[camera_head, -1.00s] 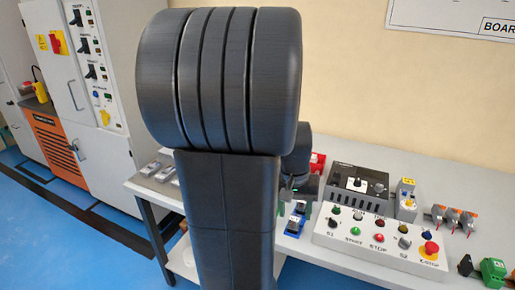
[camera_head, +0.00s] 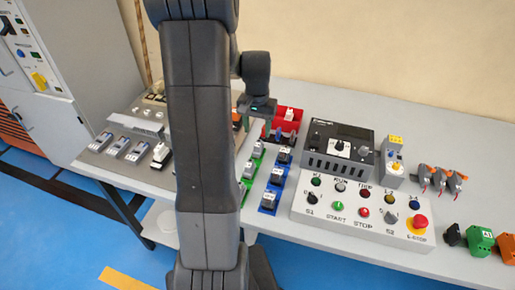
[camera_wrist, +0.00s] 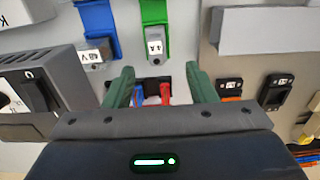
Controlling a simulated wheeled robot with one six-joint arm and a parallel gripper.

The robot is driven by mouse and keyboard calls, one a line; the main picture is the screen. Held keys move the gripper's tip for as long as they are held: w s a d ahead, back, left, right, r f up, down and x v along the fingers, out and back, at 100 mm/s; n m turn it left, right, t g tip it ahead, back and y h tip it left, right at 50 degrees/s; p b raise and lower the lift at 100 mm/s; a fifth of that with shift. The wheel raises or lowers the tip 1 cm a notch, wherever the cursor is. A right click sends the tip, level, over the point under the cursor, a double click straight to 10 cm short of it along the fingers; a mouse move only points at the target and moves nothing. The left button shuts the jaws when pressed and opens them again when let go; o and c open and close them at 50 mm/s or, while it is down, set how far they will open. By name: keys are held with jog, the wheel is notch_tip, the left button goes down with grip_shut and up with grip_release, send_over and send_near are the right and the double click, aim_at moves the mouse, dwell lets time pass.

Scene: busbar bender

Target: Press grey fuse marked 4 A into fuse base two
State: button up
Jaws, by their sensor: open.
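A grey fuse marked 4 A (camera_wrist: 153,45) stands on a green strip in the wrist view, just beyond my fingertips. My gripper (camera_wrist: 160,75) is open, its two green fingers apart, with the fuse lying ahead of the gap and not between them. In the head view my gripper (camera_head: 260,108) hangs near the far end of the green strip (camera_head: 234,213). Several narrow grey units stand in a row on a grey panel left of my arm, one of them (camera_head: 137,151) with a light top. I cannot read which is fuse base two.
A blue strip (camera_head: 265,210) with grey parts runs beside the green one. A red bin (camera_head: 290,118) stands behind. A black holder with red and blue pieces (camera_wrist: 165,92) lies below the finger gap. A control box (camera_head: 350,222) and a dark device (camera_head: 335,150) stand to the right.

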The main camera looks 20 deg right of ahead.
aim_at(258, 143)
jog(key=f, duration=0.7)
jog(key=shift+s+f+p, duration=0.15)
jog(key=shift+s+p, duration=0.2)
jog(key=c, duration=1.1)
notch_tip(258, 143, up, 10)
jog(key=shift+r, duration=0.1)
